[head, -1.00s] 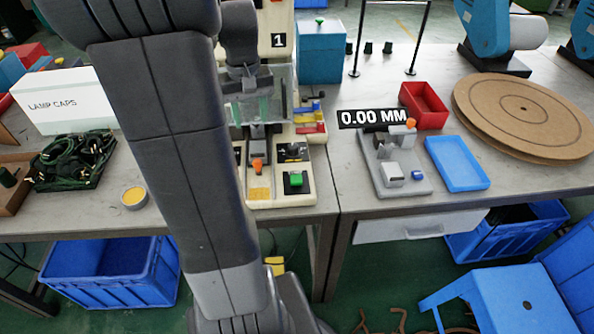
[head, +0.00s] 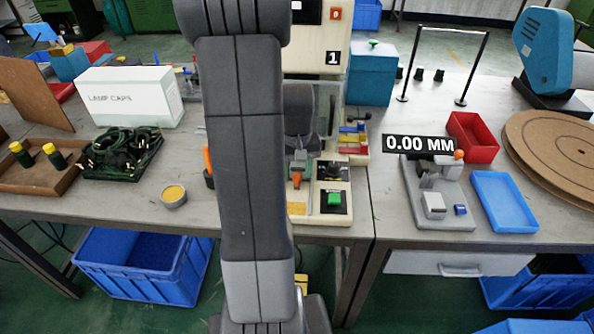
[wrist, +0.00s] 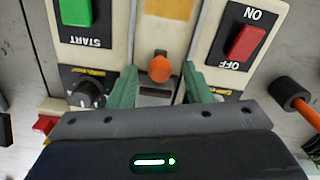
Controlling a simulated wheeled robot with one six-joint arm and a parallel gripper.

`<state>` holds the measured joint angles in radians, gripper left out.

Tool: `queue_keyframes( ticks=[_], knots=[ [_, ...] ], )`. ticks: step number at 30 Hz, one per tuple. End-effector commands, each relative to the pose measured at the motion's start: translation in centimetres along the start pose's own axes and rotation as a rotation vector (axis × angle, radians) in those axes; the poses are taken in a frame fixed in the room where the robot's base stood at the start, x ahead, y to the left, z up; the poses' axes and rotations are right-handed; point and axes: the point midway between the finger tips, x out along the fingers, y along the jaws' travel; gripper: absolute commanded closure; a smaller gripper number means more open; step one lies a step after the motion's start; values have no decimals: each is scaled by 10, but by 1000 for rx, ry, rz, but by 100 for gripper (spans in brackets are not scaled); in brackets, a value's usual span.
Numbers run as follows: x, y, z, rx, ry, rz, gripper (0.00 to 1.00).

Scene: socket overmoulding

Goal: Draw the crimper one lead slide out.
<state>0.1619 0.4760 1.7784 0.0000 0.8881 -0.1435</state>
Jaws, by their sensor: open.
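Crimper one (head: 336,62), a cream machine marked "1", stands on the bench behind my arm and is partly hidden by it. Its lead slide shows as an orange knob (head: 297,180) low at the front, left of the green start button; the knob also shows in the wrist view (wrist: 160,69). My gripper (head: 298,158) is at the machine's front, by the knob. In the wrist view its two green fingers (wrist: 160,84) are apart, one on each side of the knob, with gaps between. I cannot tell whether the fingertips reach down to its depth.
The green START button (wrist: 77,13) and red OFF switch (wrist: 245,42) flank the slide. An orange-ended handle (wrist: 292,95) lies at the wrist view's right. A small yellow-filled tin (head: 173,196) and a gauge fixture (head: 437,205) stand either side of the crimper.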

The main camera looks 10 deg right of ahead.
Motion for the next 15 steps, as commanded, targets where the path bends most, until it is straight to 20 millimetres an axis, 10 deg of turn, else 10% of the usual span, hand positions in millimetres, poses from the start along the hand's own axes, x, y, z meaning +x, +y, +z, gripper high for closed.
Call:
queue_keyframes(
  ticks=[7,15],
  knots=[
    [1,0,0,0,1,0,55],
    [0,0,0,0,1,0,100]
  ],
)
